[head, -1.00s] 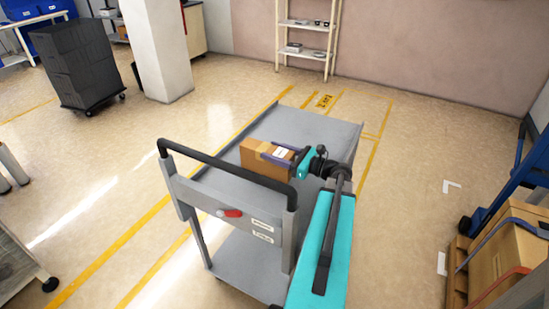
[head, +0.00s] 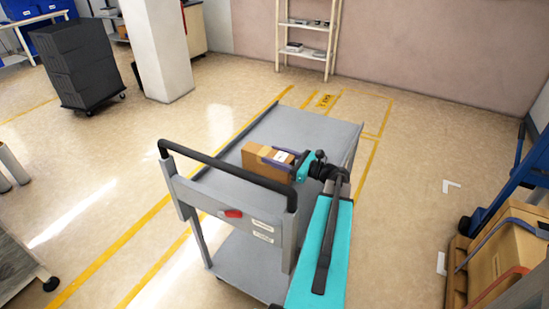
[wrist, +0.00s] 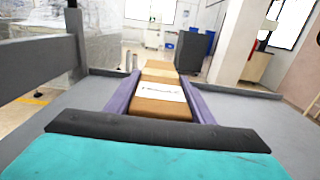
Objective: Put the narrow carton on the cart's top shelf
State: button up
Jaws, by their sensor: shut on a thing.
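The narrow carton (head: 259,161) is a brown box with a white label, over the near part of the cart's grey top shelf (head: 306,133). It also shows in the wrist view (wrist: 160,105), lying lengthwise between two purple fingers. My gripper (head: 279,158) is shut on the carton, coming from its right side. The carton is low over the shelf; I cannot tell whether its underside touches. The cart's handle bar hides part of the carton's lower side.
The cart's black handle (head: 225,172) rises in front of the carton. The shelf is bare beyond the carton, with a raised rim at its left. A strapped box (head: 507,255) stands at right, and a dark crate stack (head: 77,64) at far left.

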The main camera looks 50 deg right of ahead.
aim_at(292, 163)
jog(key=shift+f, duration=0.35)
jog(key=o, duration=1.5)
jog(key=shift+f, duration=0.15)
jog(key=shift+c, duration=0.2)
jog(key=shift+b+v, duration=0.85)
jog(key=shift+v, duration=5.2)
